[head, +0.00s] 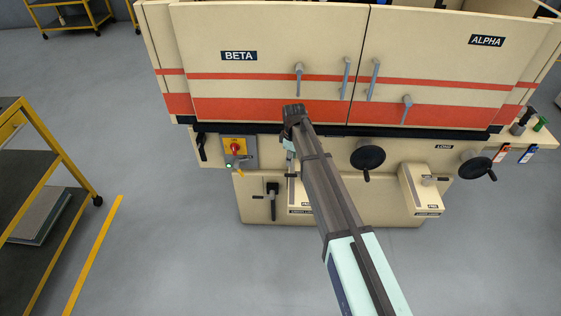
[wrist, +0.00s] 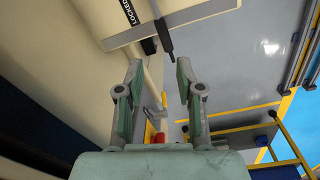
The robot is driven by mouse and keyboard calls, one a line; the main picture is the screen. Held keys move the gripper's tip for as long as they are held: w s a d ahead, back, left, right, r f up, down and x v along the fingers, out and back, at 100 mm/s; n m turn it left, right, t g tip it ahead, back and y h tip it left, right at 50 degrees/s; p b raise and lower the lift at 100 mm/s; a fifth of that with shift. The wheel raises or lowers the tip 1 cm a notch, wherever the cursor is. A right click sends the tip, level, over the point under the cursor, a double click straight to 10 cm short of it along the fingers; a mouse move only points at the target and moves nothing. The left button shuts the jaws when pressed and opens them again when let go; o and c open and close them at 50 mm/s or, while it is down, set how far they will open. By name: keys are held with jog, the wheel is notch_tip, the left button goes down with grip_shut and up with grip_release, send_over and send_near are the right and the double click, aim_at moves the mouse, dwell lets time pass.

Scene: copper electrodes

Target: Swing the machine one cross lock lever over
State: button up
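In the wrist view, a lever (wrist: 166,38) with a dark grip on a pale grey bar stands out by a cream housing marked LOCKED. Its grip lies just beyond my fingertips, and no contact shows. My gripper (wrist: 158,72) is open, with a clear gap between its two fingers and nothing held. In the head view my gripper (head: 290,169) is mostly behind my arm, in front of the machine (head: 330,140). A cream lock box (head: 299,209) there is partly covered by my arm; I cannot make out its lever.
A second lock box (head: 426,201) with a lever is at right. A black handwheel (head: 367,160), a red rotary switch (head: 235,149) and a black lever (head: 272,199) are on the machine front. A yellow-framed cart (head: 50,165) stands left.

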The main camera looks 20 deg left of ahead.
aim_at(290, 174)
jog(key=shift+a+f+n, duration=0.2)
jog(key=shift+a+n, duration=0.1)
jog(key=shift+n, duration=0.6)
jog(key=shift+s+d+f+n, duration=0.15)
jog(key=shift+s+d+n, duration=0.1)
jog(key=shift+n, duration=0.65)
jog(key=shift+w+f+b, duration=0.1)
jog(key=shift+f+b, duration=2.1)
jog(key=shift+f, duration=1.8)
jog(key=shift+f, duration=0.35)
grip_shut()
